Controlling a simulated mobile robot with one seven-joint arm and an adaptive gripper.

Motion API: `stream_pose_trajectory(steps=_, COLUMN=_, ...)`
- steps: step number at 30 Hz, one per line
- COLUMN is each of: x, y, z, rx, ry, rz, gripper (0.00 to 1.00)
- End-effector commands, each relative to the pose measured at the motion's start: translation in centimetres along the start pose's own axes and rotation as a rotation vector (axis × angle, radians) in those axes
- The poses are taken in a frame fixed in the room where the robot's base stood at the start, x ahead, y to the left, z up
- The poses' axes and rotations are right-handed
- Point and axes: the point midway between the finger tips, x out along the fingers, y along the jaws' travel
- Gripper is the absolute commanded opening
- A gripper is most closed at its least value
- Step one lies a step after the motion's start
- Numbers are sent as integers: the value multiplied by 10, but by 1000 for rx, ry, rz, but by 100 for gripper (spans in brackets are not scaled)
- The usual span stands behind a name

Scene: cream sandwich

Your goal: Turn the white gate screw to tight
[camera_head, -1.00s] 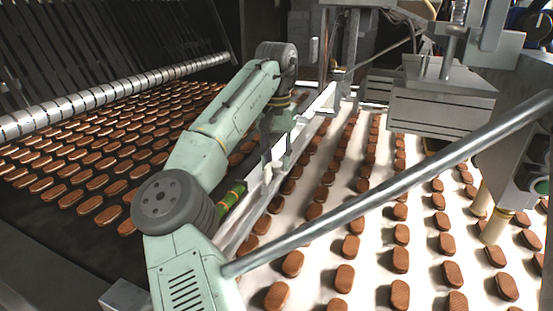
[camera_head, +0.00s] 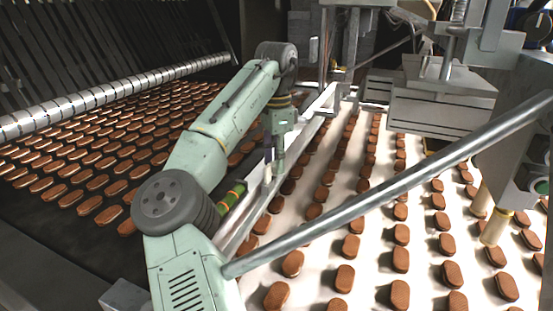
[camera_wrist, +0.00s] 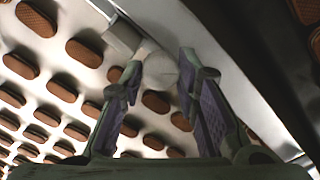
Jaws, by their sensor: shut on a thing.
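The white gate screw (camera_wrist: 161,72) shows as a pale, rounded knob between my fingertips in the wrist view. My gripper (camera_wrist: 158,75) is shut on it, one purple-padded finger on each side. The knob sits by the long metal gate rail (camera_wrist: 215,60). In the head view my gripper (camera_head: 275,168) points down at the rail (camera_head: 252,215), in the middle of the picture. A small pale upright piece (camera_head: 267,168) shows beside the fingers there; I cannot tell whether it is the screw. The fingers hide part of the screw, and its thread is not visible.
Rows of brown biscuits (camera_head: 345,277) lie on the white belt right of the rail, and more on the dark belt to the left. A slanted metal bar (camera_head: 400,185) crosses in front. A grey machine block (camera_head: 440,105) stands at the back right.

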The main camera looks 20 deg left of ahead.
Motion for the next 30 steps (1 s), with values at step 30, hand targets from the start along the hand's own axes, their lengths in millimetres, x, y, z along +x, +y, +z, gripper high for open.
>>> stream_pose_trajectory(steps=30, x=-1, y=-1, z=0, rx=214, ry=1, rz=-4, gripper=32)
